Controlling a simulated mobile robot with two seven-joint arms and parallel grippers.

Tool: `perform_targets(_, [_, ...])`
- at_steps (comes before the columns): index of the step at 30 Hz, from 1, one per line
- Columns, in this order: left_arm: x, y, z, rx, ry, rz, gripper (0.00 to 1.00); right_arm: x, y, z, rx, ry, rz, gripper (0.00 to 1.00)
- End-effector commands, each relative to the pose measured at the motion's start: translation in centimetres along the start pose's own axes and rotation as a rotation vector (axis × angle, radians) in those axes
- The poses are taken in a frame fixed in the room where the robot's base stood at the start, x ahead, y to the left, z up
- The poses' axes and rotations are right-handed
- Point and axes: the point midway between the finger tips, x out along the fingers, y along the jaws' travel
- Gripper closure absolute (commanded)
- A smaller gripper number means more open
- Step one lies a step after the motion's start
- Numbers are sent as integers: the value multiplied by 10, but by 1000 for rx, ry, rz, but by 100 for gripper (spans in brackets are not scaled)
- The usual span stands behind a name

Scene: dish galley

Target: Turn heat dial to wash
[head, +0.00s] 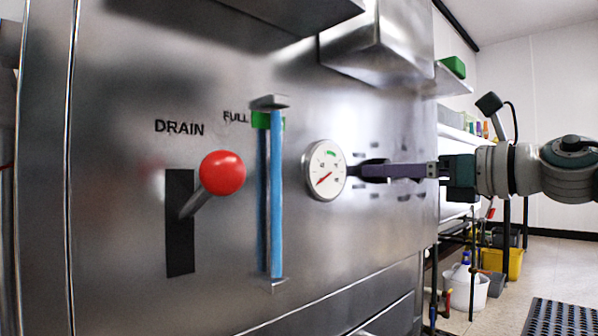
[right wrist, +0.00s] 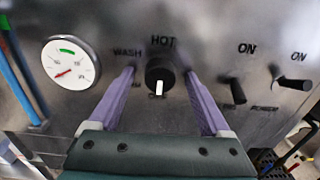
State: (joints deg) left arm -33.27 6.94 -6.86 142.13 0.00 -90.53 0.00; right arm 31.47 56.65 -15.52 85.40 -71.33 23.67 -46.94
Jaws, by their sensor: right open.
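The heat dial (right wrist: 158,72) is a round black knob on the steel panel, with a white mark pointing down in the right wrist view. WASH is lettered at its upper left and HOT above it; a label below is partly hidden by the knob. My right gripper (right wrist: 160,75) is open, its two purple fingers on either side of the dial with visible gaps. In the head view my right gripper (head: 364,171) reaches in from the right, close to the panel, and partly covers the dial. My left gripper is not in view.
A round gauge (head: 325,170) with a red needle is left of the dial. Further left are a blue level tube (head: 276,195) and the red-knobbed DRAIN lever (head: 222,172). Two black switches (right wrist: 233,90) (right wrist: 290,80) marked ON stick out right of the dial.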

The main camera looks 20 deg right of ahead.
Motion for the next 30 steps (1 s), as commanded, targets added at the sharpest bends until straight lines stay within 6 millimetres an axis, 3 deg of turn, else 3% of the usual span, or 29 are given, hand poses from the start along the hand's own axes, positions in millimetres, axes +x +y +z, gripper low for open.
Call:
perform_targets(7, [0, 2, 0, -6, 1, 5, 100, 0, 0, 0, 0, 1, 0, 18])
perform_targets(27, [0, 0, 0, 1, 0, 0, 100, 0, 0, 0, -1, 0, 0, 94])
perform_targets(30, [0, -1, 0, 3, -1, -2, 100, 0, 0, 0, -1, 0, 0, 100])
